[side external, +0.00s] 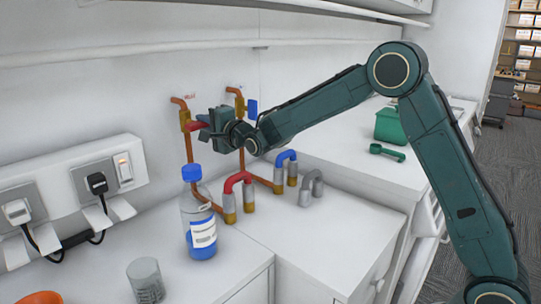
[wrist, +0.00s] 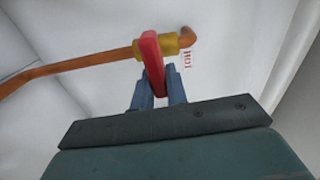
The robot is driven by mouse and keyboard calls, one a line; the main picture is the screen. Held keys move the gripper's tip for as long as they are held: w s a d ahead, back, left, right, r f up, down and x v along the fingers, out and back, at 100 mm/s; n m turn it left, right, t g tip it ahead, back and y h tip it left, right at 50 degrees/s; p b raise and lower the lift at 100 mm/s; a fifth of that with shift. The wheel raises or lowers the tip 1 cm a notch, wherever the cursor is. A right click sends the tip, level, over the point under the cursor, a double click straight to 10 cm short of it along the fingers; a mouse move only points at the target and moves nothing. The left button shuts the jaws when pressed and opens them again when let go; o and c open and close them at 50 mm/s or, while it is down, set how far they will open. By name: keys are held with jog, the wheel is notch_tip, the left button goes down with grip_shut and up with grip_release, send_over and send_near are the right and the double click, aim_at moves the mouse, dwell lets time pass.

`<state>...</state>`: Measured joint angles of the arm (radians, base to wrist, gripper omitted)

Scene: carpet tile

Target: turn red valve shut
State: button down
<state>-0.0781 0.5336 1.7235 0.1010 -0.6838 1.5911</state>
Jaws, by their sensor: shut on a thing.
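The red valve handle (side external: 197,126) sits on a brass valve body (side external: 185,119) on the left copper pipe at the back wall. It points right, roughly across the upright pipe. In the wrist view the red handle (wrist: 152,60) stands out from the brass body (wrist: 172,44), crosswise to the pipe, beside a red HOT label. My gripper (side external: 206,127) is at the handle, and its two fingers (wrist: 160,88) are shut on it. The fingers partly hide the lower end of the handle in the wrist view.
A second copper pipe to the right has a blue valve handle (side external: 252,107). A blue-capped bottle (side external: 199,222), a glass (side external: 146,280) and wall sockets (side external: 70,190) are left; a green container (side external: 387,124) is right.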

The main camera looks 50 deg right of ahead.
jog(key=shift+f+m, duration=0.1)
jog(key=shift+m, duration=0.2)
jog(key=c, duration=1.4)
grip_release()
jog(key=shift+s, duration=0.1)
jog(key=s, duration=1.3)
jog(key=shift+s, duration=0.3)
jog(key=shift+s, duration=0.1)
